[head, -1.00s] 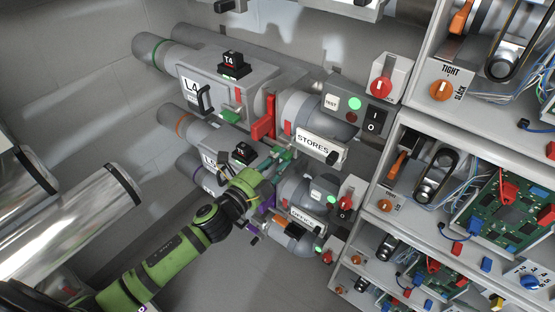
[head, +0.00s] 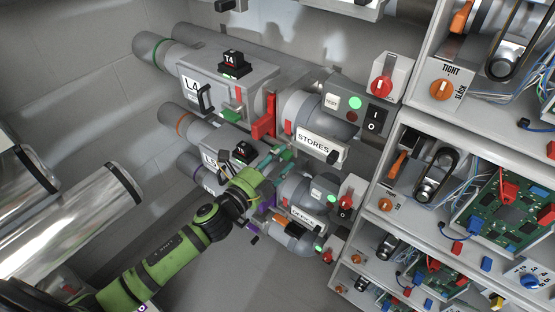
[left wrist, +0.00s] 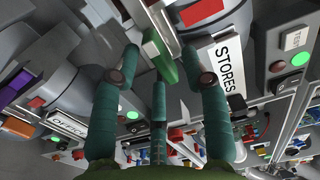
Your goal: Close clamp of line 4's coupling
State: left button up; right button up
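Line 4 is the grey tube with the L4 label (head: 191,87) and the black T4 block (head: 231,64). At its coupling a red lever (head: 265,121) stands out, beside the housing with the STORES sign (head: 315,144); the sign also shows in the left wrist view (left wrist: 230,59). My left gripper (head: 272,160) is below the red lever, apart from it. In the left wrist view its teal fingers (left wrist: 163,72) are spread, with nothing held. A green bar (left wrist: 160,55) lies ahead between them, and part of a red piece (left wrist: 202,11) shows above. My right gripper is out of view.
Line 3's tube (head: 205,131) and lower lines run close below, crowding my left gripper. A switch box (head: 356,110) with a green light and red knob (head: 381,86) is right of line 4. Shelves (head: 411,115) with circuit boards fill the right side.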

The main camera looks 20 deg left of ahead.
pick_arm(q)
jog(key=v, duration=1.2)
dwell(0.3)
jog(key=s+a+f+n+g+y, duration=0.2)
jog(key=f+n, duration=0.2)
jog(key=f, duration=0.6)
jog(key=s+a+f+n+g+y, duration=0.2)
jog(key=a+f+n, duration=0.1)
jog(key=f, duration=0.7)
jog(key=s+a+f+n+g+y, duration=0.2)
jog(key=f+n, duration=0.2)
jog(key=f, duration=0.6)
jog(key=s+d+f+n+g, duration=0.2)
jog(key=s+f+n+g, duration=0.2)
jog(key=s+f, duration=0.6)
jog(key=s+d+f+n+g, duration=0.2)
jog(key=s+f+n+g, duration=0.2)
jog(key=s+f, duration=0.6)
jog(key=s+g, duration=0.1)
jog(key=s, duration=0.7)
jog(key=shift+s+d+f+g, duration=0.15)
jog(key=shift+g, duration=0.15)
